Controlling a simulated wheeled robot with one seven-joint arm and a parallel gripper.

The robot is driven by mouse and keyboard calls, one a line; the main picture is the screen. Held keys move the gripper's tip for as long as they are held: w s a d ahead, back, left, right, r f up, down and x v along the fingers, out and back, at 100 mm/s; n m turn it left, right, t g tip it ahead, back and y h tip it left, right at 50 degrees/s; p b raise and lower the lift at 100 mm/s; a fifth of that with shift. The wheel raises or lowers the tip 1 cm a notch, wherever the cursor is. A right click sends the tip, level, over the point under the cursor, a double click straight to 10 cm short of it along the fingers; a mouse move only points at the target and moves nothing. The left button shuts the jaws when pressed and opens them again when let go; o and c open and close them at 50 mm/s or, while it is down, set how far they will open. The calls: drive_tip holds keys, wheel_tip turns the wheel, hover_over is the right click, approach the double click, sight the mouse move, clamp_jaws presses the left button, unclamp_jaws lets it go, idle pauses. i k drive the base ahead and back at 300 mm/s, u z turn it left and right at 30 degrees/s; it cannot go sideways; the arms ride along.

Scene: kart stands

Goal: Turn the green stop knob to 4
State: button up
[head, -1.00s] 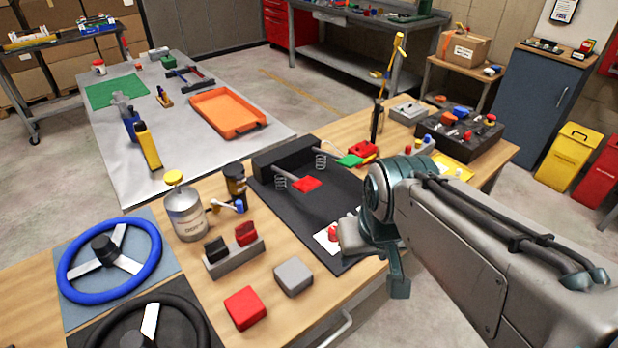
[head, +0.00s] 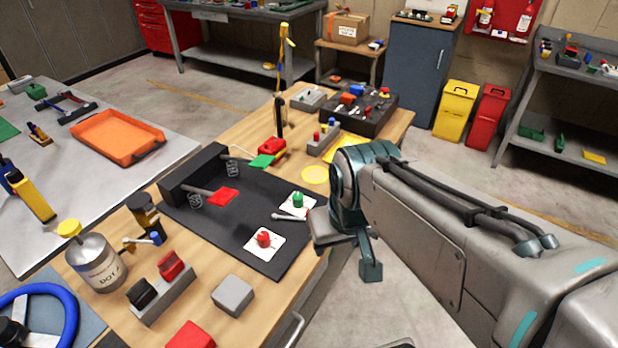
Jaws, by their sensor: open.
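The green stop knob (head: 298,199) stands on a white square plate at the right side of the black mat (head: 215,230). The marks on its plate are too small to read, so I cannot tell its setting. A similar red knob (head: 264,238) sits on its own white plate nearer the front. My gripper (head: 350,252) is open and empty at the table's right edge, to the right of both knobs and apart from them. The arm passes to the right of the green knob and leaves it in sight.
A pale rod (head: 289,216) lies between the two knobs. Red and green pedal pads (head: 222,196) stick out from a black block. A can (head: 95,262) and a grey block (head: 233,295) stand at the front left.

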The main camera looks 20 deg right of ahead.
sight(297, 198)
drive_tip(key=z, duration=1.9)
drive_tip(key=i, duration=0.85)
drive_tip(key=u, duration=2.75)
